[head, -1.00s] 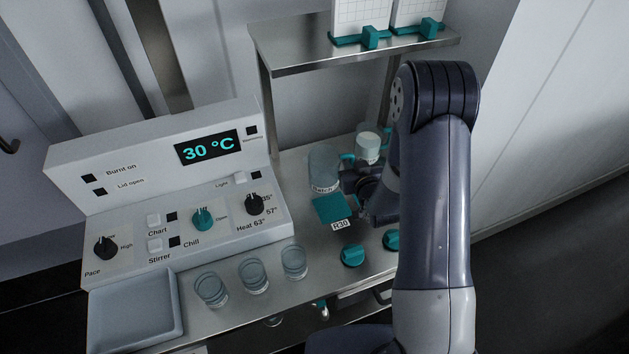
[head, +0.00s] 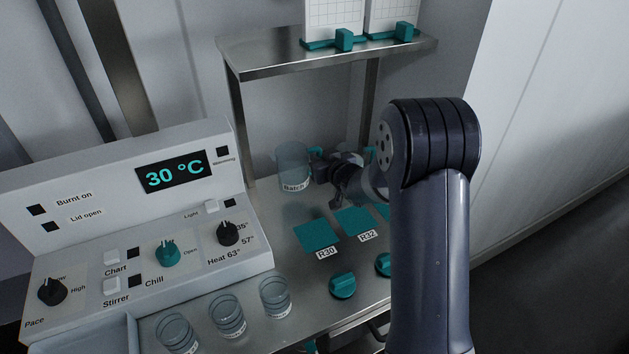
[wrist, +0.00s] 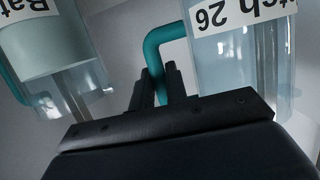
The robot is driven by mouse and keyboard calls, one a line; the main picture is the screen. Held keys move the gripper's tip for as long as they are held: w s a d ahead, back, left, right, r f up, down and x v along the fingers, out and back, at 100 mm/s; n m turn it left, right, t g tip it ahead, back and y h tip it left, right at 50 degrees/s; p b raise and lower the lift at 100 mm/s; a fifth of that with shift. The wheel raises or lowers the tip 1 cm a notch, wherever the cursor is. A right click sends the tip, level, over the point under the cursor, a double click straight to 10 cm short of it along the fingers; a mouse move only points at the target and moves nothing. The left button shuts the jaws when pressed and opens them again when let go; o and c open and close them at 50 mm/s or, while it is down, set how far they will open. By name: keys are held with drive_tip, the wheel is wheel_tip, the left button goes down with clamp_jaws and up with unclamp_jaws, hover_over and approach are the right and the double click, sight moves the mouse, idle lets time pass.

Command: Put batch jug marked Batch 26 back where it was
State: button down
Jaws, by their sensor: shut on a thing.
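The clear jug marked Batch 26 (wrist: 235,60) fills the right of the wrist view, its label upside down. Its teal handle (wrist: 153,50) runs down between the fingers of my gripper (wrist: 157,85), which is shut on it. In the head view the held jug (head: 293,168) is at the back of the steel bench, behind the teal mat marked R30 (head: 316,236). My gripper (head: 325,168) is at its right side. I cannot tell whether its base touches the bench. A second jug (wrist: 50,60) with whitish contents is close at the left in the wrist view.
The teal mat R32 (head: 354,221) lies bare beside R30. Several glass beakers (head: 228,315) stand along the front, by the control panel (head: 130,270). A steel shelf (head: 320,57) overhangs the back.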

drive_tip(key=shift+f, duration=2.35)
drive_tip(key=shift+f+b, duration=0.1)
drive_tip(key=shift+b, duration=0.2)
drive_tip(key=c, duration=1.9)
unclamp_jaws()
drive_tip(key=shift+f, duration=0.2)
drive_tip(key=o, duration=0.5)
drive_tip(key=shift+r, duration=0.1)
drive_tip(key=shift+r, duration=0.15)
drive_tip(key=v, duration=1.2)
drive_tip(key=shift+a, duration=0.1)
